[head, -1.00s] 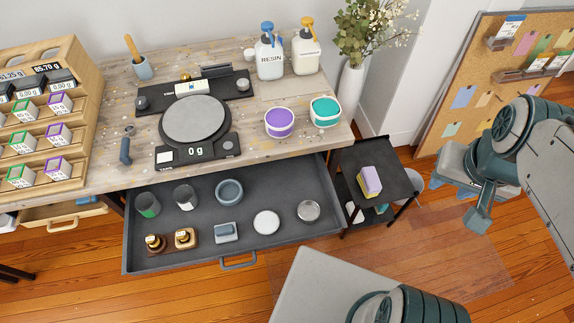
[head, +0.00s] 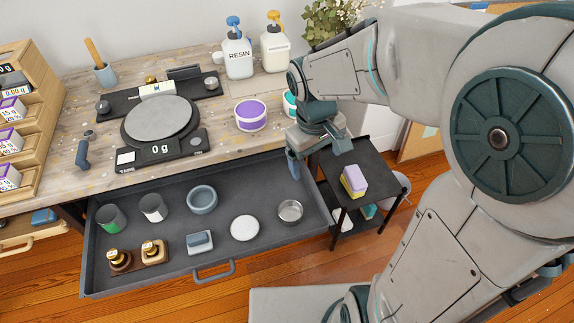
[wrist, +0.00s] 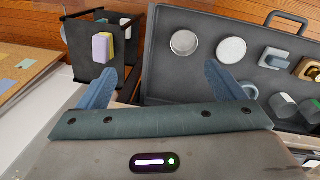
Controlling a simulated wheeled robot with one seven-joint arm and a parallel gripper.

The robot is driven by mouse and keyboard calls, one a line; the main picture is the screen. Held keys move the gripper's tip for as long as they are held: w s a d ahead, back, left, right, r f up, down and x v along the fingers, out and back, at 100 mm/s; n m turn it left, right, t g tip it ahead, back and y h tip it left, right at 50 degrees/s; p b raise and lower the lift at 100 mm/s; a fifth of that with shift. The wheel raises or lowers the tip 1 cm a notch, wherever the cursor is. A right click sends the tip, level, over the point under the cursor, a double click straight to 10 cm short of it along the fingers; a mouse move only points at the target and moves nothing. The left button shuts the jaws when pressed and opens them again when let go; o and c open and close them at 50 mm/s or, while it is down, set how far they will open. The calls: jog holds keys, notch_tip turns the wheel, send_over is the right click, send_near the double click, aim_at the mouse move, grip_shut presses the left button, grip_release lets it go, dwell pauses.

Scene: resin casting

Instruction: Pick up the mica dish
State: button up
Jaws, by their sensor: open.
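No dish is marked as mica, so I cannot tell for certain which it is. In the open drawer (head: 125,283) are a silver round dish (head: 290,211), a white round dish (head: 245,228) and a blue-grey bowl (head: 202,199). The silver dish (wrist: 185,42) and white dish (wrist: 231,50) also show in the wrist view, beyond my fingers. My gripper (head: 317,157) is open and empty, above the drawer's right end near the side cart. Its fingers (wrist: 161,72) are spread wide and touch neither dish.
The drawer also holds cups, a grey block (head: 200,242) and brass-topped stamps (head: 152,251). A black cart (head: 368,173) with a sponge (head: 354,181) stands at right. The table carries a scale (head: 159,118), purple tub (head: 250,116), partly hidden teal tub (head: 290,103) and resin bottle (head: 237,55).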

jog(key=w+a+f+n+g+b, duration=0.1)
jog(key=w+a+f+n+b, duration=0.15)
jog(key=f, duration=0.45)
jog(key=w+a+f+n+b, duration=0.1)
jog(key=w+a+f+b, duration=0.1)
jog(key=a+f+b, duration=0.35)
send_near(291, 216)
jog(key=shift+w+f+n+b, duration=0.15)
jog(key=shift+f+n+b, duration=0.1)
jog(key=shift+f+b, duration=0.2)
jog(key=shift+s+d+f+b, duration=0.15)
jog(key=shift+f+b, duration=0.3)
jog(key=shift+f, duration=0.55)
jog(key=shift+s+d+f+b, duration=0.15)
jog(key=shift+f+b, duration=0.25)
jog(key=shift+f, duration=0.65)
jog(key=shift+d+f+b, duration=0.1)
jog(key=shift+f+b, duration=0.35)
jog(key=shift+f, duration=0.55)
jog(key=shift+c, duration=0.2)
jog(key=shift+r, duration=0.1)
jog(key=c, duration=1)
